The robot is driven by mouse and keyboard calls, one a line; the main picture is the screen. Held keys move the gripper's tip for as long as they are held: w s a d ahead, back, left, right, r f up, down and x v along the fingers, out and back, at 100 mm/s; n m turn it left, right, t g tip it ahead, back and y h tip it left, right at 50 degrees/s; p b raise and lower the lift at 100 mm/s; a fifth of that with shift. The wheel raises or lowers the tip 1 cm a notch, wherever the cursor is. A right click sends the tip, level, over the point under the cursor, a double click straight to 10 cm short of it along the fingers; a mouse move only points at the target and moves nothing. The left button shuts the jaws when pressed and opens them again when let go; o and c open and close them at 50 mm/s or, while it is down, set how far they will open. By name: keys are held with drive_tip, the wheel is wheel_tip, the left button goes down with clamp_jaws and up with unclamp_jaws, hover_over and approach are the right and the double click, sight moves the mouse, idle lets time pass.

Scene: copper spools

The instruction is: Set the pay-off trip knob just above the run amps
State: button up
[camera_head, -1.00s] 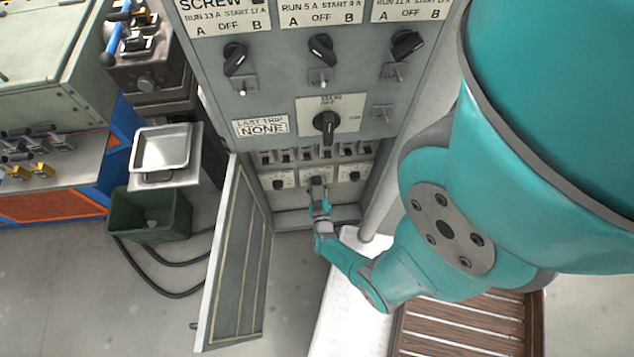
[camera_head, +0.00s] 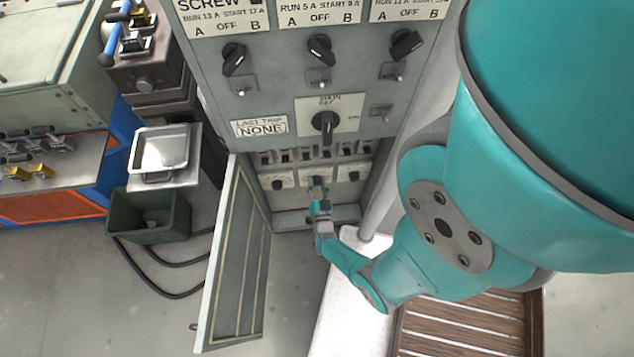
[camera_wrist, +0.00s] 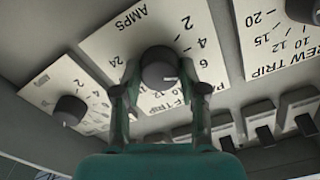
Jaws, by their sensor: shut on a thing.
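The pay-off trip knob (camera_wrist: 158,70) is a dark round knob with a white pointer mark, on a white dial plate (camera_wrist: 130,32) reading AMPS and partly "FF TRIP". My gripper (camera_wrist: 164,88) is shut on this knob, one finger on each side. In the head view my gripper (camera_head: 317,192) reaches the middle dial low in the cabinet and mostly hides it. The placard above (camera_head: 320,12) reads RUN 5 A START 9 A.
Neighbouring trip knobs (camera_head: 278,184) and (camera_head: 354,176) sit close on both sides. A row of small switches (camera_head: 307,154) is just above. The cabinet door (camera_head: 236,262) stands open at left. The main switch (camera_head: 325,122) is higher up.

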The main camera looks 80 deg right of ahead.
drive_tip(key=shift+m, duration=0.4)
drive_tip(key=o, duration=1.1)
drive_tip(key=shift+o, duration=0.2)
drive_tip(key=v, duration=1.2)
idle(0.4)
